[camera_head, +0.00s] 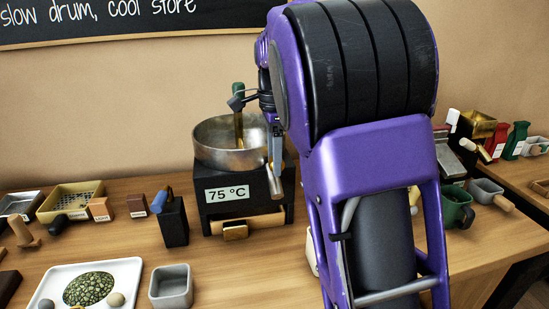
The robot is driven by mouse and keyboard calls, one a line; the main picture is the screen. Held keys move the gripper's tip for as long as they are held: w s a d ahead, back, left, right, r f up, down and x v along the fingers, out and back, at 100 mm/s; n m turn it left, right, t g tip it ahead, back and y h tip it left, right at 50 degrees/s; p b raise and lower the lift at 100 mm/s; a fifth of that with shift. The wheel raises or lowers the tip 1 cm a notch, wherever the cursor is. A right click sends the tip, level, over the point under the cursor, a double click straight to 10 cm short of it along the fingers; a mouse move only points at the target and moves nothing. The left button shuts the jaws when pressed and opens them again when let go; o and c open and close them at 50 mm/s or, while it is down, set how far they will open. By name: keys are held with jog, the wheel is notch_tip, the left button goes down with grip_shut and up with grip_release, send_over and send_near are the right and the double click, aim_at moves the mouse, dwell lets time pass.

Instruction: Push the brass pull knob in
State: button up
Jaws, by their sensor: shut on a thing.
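The roaster (247,188) is a black box with a round metal pan on top and a "75 °C" display on its front. My gripper (275,178) is at the upper right of the roaster's front, pointing down and seen from behind the arm. It is shut on a small brassy piece at the front face, which appears to be the brass pull knob (276,186). The fingers cover most of it, so I cannot tell how far it stands out. A wooden bar with a brass block (235,231) is low on the roaster's front.
My arm hides the table to the right of the roaster. A black block with a blue top (174,221) stands close on the left. A grey square cup (171,287) and a white tray (126,270) are in front. A green cup (456,206) is on the right.

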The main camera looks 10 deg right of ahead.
grip_shut()
jog(key=shift+w+r+p, duration=0.3)
jog(key=shift+w+p, duration=0.15)
jog(key=shift+p, duration=0.3)
jog(key=shift+w+f+p, duration=0.2)
jog(key=shift+w+p, duration=0.75)
jog(key=shift+w, duration=0.1)
jog(key=o, duration=1.2)
grip_release()
jog(key=shift+w, duration=0.1)
jog(key=shift+o, duration=0.2)
